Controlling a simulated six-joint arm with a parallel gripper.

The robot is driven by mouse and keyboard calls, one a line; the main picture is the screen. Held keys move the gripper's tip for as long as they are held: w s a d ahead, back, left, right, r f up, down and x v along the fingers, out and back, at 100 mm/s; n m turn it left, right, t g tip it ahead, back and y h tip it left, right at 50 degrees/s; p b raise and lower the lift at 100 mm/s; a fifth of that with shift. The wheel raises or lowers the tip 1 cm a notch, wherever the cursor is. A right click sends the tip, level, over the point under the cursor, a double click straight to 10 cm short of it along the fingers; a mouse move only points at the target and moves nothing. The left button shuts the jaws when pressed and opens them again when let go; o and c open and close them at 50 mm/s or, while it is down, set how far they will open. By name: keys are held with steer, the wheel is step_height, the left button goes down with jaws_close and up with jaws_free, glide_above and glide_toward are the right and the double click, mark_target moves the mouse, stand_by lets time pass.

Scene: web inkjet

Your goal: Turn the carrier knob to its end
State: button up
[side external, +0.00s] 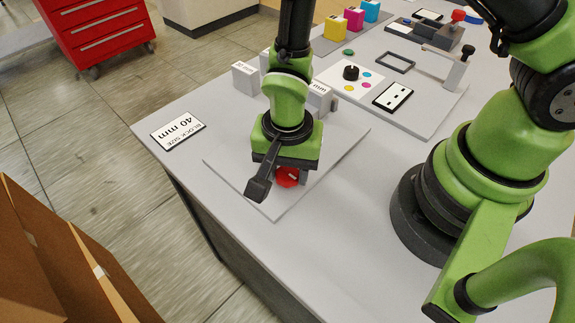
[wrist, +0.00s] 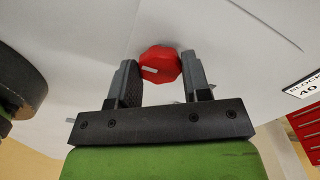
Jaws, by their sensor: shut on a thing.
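The carrier knob is red and many-sided, with a short white mark on its face. In the wrist view the knob (wrist: 160,64) sits between the two fingertips of my gripper (wrist: 160,68). Both fingers are shut on its sides. In the side external view the knob (side external: 287,178) shows as a red piece under my gripper (side external: 290,172), which points down over the light plate (side external: 262,202) near the table's front edge. Most of the knob and the fingers are hidden there by the gripper body. What the knob is mounted on is mostly hidden.
A "Block size 40 mm" sign (side external: 178,131) lies at the table's left corner. Grey blocks (side external: 246,77) stand behind my gripper. Further back are a black knob (side external: 351,72) on a white panel, and yellow (side external: 335,28), magenta and cyan blocks. The table front left is clear.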

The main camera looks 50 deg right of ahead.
steer(key=o, duration=0.9)
steer(key=shift+o, duration=0.2)
step_height(320, 180, up, 10)
step_height(320, 180, up, 12)
steer(key=n+t+y, duration=0.2)
steer(key=n+t, duration=0.1)
glide_above(288, 173)
steer(key=s+d, duration=0.2)
steer(key=d, duration=0.4)
steer(key=s+d+r+n+t, duration=0.4)
steer(key=s+r, duration=0.2)
steer(key=s, duration=0.1)
steer(key=shift+r, duration=0.3)
